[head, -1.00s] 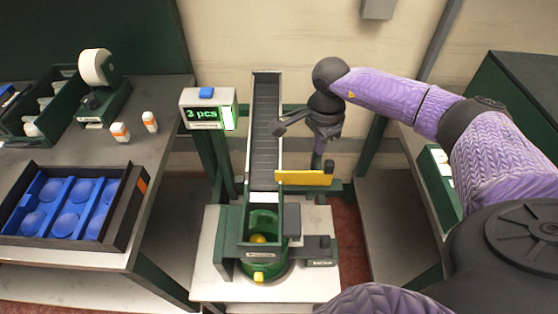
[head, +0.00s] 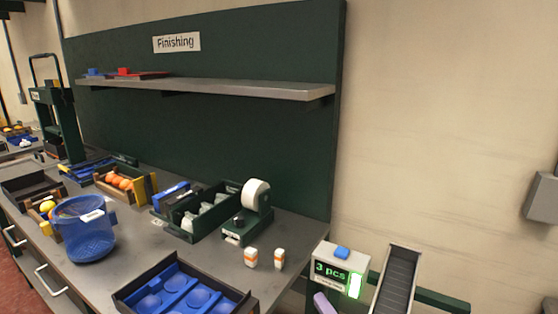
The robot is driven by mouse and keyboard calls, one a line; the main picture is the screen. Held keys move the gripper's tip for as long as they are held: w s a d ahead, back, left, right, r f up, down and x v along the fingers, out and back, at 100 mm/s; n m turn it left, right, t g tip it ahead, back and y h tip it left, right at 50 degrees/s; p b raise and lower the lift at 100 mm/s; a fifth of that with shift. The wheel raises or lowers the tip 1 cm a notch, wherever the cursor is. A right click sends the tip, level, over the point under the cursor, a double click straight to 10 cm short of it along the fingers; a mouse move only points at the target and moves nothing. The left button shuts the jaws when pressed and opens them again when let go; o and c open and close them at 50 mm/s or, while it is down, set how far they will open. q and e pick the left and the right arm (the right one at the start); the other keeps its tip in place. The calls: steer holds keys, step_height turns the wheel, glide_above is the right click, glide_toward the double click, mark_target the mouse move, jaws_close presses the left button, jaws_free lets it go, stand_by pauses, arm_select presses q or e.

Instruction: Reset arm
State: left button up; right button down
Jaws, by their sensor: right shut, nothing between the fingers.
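Neither gripper shows in the head view. Only a small purple piece of one of my arms shows at the bottom edge, in front of the counter box. No fingers can be seen on it, and the rest of that arm is out of the frame. The counter box (head: 340,268) has a blue button on top and a lit display that reads "3 pcs". The grey conveyor chute (head: 396,282) stands to its right, with its lower end cut off.
A grey bench (head: 150,258) holds a blue basket (head: 84,238), a dark tray with blue cups (head: 127,298), a label roll (head: 256,196), two small bottles (head: 251,257) and a crate of oranges (head: 121,180). A shelf (head: 210,89) juts out above.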

steer(key=s+d+f+m+g+h, duration=0.8)
steer(key=f+m, duration=0.3)
steer(key=m, duration=0.7)
steer(key=s+f+m+g, duration=0.3)
steer(key=s+g, duration=0.1)
steer(key=s, duration=0.3)
steer(key=s+f+m+g, duration=0.2)
steer(key=s+f+g, duration=0.1)
steer(key=s, duration=0.4)
step_height(320, 180, down, 18)
steer(key=s+g+b, duration=0.1)
steer(key=s, duration=0.1)
arm_select(q)
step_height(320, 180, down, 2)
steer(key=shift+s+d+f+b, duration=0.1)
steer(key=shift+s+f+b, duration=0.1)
steer(key=shift+b, duration=0.5)
arm_select(e)
steer(key=s+d+f+g, duration=0.1)
steer(key=s+d+f, duration=0.1)
steer(key=s+f, duration=1)
steer(key=shift+s+d+f, duration=0.2)
steer(key=shift+s+d, duration=0.15)
steer(key=shift+s, duration=0.5)
